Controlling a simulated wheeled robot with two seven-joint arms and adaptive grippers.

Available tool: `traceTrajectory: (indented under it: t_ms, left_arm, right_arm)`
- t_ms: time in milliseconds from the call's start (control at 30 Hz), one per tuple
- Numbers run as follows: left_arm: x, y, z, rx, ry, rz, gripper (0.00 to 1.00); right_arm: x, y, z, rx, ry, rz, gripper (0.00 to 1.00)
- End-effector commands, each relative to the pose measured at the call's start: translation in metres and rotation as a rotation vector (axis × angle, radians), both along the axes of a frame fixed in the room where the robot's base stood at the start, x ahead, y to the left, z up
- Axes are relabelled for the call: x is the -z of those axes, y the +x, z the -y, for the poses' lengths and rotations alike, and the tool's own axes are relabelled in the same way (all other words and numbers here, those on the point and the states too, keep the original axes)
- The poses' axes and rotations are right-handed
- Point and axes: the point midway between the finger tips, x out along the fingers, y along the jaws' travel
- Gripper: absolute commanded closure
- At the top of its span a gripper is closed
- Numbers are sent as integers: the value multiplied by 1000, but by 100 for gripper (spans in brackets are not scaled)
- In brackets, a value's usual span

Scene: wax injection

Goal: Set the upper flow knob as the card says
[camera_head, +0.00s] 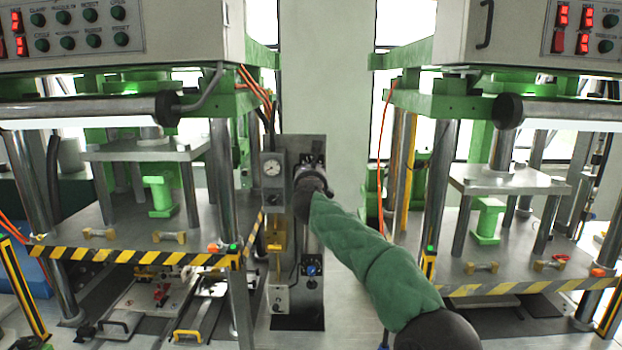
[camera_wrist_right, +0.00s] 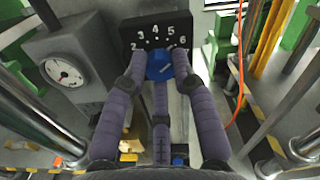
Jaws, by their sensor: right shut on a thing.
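The upper flow knob (camera_wrist_right: 158,70) is blue and sits below a black plate (camera_wrist_right: 134,29) in the right wrist view. White numbers on the plate run in an arc, with 2 to 6 readable. My right gripper (camera_wrist_right: 160,78) has its dark fingers around the knob and is shut on it. I cannot tell clearly which number the knob points to. In the head view my right gripper (camera_head: 312,184) covers the upper knob. A lower blue knob (camera_head: 311,270) shows beneath it on the grey panel. My left gripper is not in view. I cannot make out the card.
A grey box with a round gauge (camera_head: 272,169) stands just left of the panel. A yellow part (camera_head: 275,240) hangs below it. Presses with green frames and striped edges (camera_head: 135,257) stand on both sides. A plain pillar (camera_head: 324,90) rises behind.

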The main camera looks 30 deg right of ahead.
Motion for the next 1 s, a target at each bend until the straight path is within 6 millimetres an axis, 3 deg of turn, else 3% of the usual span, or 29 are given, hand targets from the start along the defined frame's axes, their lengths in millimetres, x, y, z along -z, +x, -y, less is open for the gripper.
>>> traceTrajectory:
  t_ms: [600, 1000]
  left_arm:
    - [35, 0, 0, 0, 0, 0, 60]
    - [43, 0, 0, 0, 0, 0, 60]
  right_arm:
    - [8, 2, -1, 2, 459, 272, 100]
    - [9, 3, -2, 1, 596, 352, 100]
